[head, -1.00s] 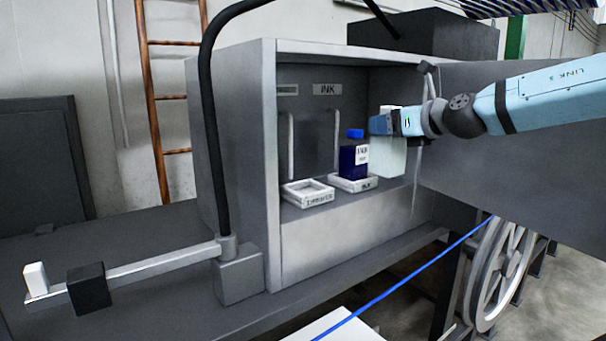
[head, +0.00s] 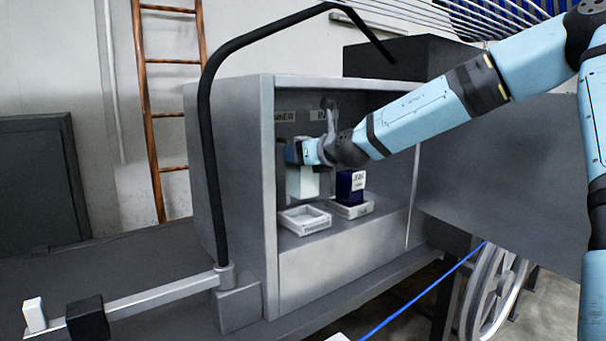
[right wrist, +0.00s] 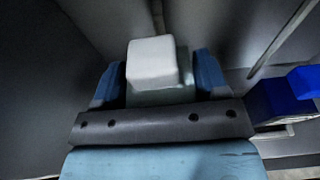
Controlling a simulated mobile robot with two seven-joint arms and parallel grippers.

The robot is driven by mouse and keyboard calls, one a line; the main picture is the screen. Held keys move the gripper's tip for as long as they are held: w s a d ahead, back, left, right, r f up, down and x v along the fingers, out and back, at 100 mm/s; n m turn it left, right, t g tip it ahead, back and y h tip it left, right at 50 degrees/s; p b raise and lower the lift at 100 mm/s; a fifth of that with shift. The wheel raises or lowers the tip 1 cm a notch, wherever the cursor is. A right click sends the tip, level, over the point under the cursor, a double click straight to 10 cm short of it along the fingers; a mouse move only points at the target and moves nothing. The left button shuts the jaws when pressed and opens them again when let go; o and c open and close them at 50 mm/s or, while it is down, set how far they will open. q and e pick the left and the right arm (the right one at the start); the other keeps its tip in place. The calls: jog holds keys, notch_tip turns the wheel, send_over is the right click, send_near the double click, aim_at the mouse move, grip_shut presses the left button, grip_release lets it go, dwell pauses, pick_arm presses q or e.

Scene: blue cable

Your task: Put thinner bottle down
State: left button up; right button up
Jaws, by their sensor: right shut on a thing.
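The thinner bottle (head: 303,183) is pale white and hangs upright from my right gripper (head: 298,152) inside the cabinet, above the white thinner tray (head: 304,221) on the left. A gap shows between the bottle and the tray. In the right wrist view, its white cap (right wrist: 152,62) sits between the blue fingers of my right gripper (right wrist: 160,85), which are shut on the bottle. The thinner tray looks empty. My left gripper is not in view.
The dark blue ink bottle (head: 349,190) stands in the ink tray (head: 350,210) just right of the thinner tray; it also shows in the right wrist view (right wrist: 272,101). The cabinet's left wall (head: 268,200) is close to my gripper. A black bent pipe (head: 207,130) rises outside.

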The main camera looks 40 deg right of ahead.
aim_at(304, 177)
jog(key=shift+s+f, duration=0.1)
jog(key=shift+f, duration=0.7)
jog(key=shift+d+f, duration=0.2)
jog(key=shift+f, duration=0.1)
notch_tip(304, 177, down, 3)
jog(key=shift+s+f+p, duration=0.1)
jog(key=shift+s+p, duration=0.05)
jog(key=shift+p, duration=0.3)
jog(key=shift+w+a+f, duration=0.1)
jog(key=shift+w+f, duration=0.2)
jog(key=shift+f, duration=0.1)
